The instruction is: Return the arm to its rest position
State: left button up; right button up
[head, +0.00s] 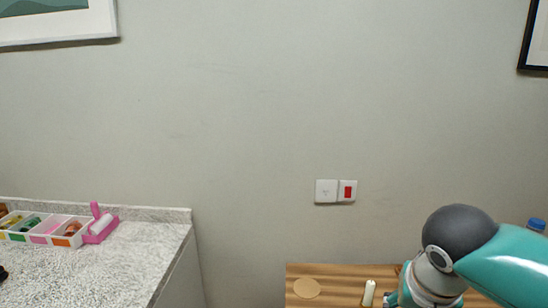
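My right arm (500,262) comes in from the right edge, teal with a dark grey rounded joint. It bends downward over the right side of a wooden table (335,290). Its lower part runs out of the bottom of the head view, and I cannot see its gripper fingers. My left arm and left gripper do not show clearly. A small dark shape (3,273) at the left edge is too cut off to identify.
A speckled counter (120,262) at left holds a white divided tray (45,239) with colourful items and a pink holder (98,225). The table bears a round tan disc (306,288) and a pale upright object (369,293). A blue-capped bottle (537,225) stands behind my arm.

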notch_tip(320, 180, down, 22)
jog(key=s+d+g, duration=0.2)
jog(key=s+g, duration=0.1)
jog(key=g, duration=0.3)
jog(key=s+a+f+g+y, duration=0.1)
jog(key=s+a+f+y, duration=0.1)
jog(key=s+a+f, duration=0.45)
jog(key=s+a+f+y, duration=0.15)
jog(key=s+f, duration=0.25)
jog(key=f, duration=0.5)
jog(key=s+a+f+g+y, duration=0.1)
jog(key=s+a+f+y, duration=0.3)
jog(key=f, duration=0.4)
jog(key=w+t, duration=0.1)
jog(key=w+f+n+t+h, duration=0.1)
jog(key=w+t, duration=0.1)
jog(key=w+n+t+h+b, duration=0.1)
jog(key=shift+w+d+f+t, duration=0.15)
jog(key=shift+w+d+t, duration=0.1)
jog(key=shift+w+t, duration=0.05)
